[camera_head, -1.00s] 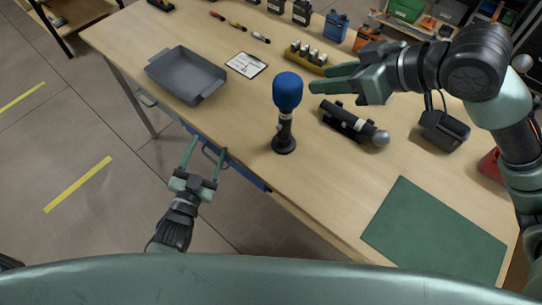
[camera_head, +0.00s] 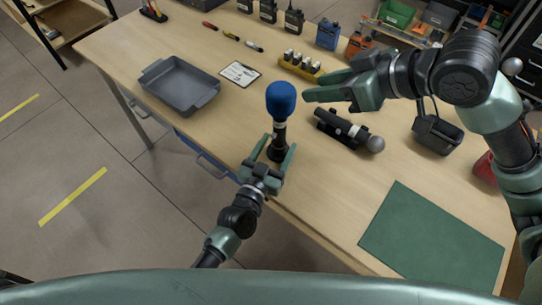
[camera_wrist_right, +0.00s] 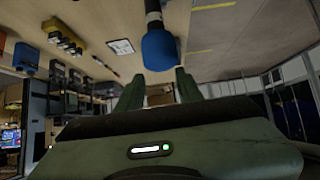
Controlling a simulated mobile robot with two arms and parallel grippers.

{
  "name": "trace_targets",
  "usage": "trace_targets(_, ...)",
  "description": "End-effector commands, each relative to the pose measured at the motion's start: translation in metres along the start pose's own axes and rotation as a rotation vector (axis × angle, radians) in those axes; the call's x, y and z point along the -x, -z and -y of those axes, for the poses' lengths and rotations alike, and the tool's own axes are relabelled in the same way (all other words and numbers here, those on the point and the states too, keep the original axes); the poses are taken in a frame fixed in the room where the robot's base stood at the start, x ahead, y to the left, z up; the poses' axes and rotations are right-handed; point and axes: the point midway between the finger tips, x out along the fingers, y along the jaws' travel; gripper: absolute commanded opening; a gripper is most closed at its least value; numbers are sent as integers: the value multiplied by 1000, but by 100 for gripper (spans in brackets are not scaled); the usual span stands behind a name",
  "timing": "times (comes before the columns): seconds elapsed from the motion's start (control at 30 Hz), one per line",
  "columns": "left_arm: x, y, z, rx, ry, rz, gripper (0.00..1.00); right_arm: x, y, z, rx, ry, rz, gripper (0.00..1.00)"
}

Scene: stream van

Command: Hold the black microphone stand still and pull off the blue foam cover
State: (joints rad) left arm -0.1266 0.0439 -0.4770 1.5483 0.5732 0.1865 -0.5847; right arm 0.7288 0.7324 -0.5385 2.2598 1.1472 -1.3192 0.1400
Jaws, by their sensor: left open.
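The black microphone stand (camera_head: 279,141) stands upright on the wooden table near its front edge. The blue foam cover (camera_head: 281,99) sits on its top. My left gripper (camera_head: 270,160) is open, with its fingers on either side of the stand's lower part; I cannot tell if they touch it. My right gripper (camera_head: 309,94) is level with the cover, just to its right. In the right wrist view, the right gripper's fingers (camera_wrist_right: 158,88) are spread apart and empty, and the cover (camera_wrist_right: 159,51) is just ahead of them, roughly centred.
A black handheld microphone (camera_head: 341,128) lies on a holder to the right of the stand. A grey tray (camera_head: 180,101) is to the left, and a battery rack (camera_head: 302,66) behind. A green mat (camera_head: 432,238) covers the front right. The tabletop between stand and mat is clear.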

Motion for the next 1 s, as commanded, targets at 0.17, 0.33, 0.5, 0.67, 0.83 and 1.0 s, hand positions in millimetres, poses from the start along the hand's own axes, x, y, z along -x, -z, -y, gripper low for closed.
trace_targets(0.17, -11, 0, 0, 0, 0, 1, 63, 0, 0, 0, 0, 0, 0, 36)
trace_targets(0.33, -12, 0, 0, 0, 0, 1, 63, 0, 0, 0, 0, 0, 0, 36)
trace_targets(0.5, -11, 0, 0, 0, 0, 1, 41, 0, 0, 0, 0, 0, 0, 36)
trace_targets(0.67, -11, 0, 0, 0, 0, 0, 0, 0, 0, 0, 0, 0, 0, 36)
trace_targets(0.83, -11, 0, 0, -1, 1, 0, 0, -4, 2, -1, 10, 10, 14, 78)
trace_targets(1.0, -11, 0, 0, -1, 0, 0, 0, -29, 16, 0, 96, 81, 112, 83)
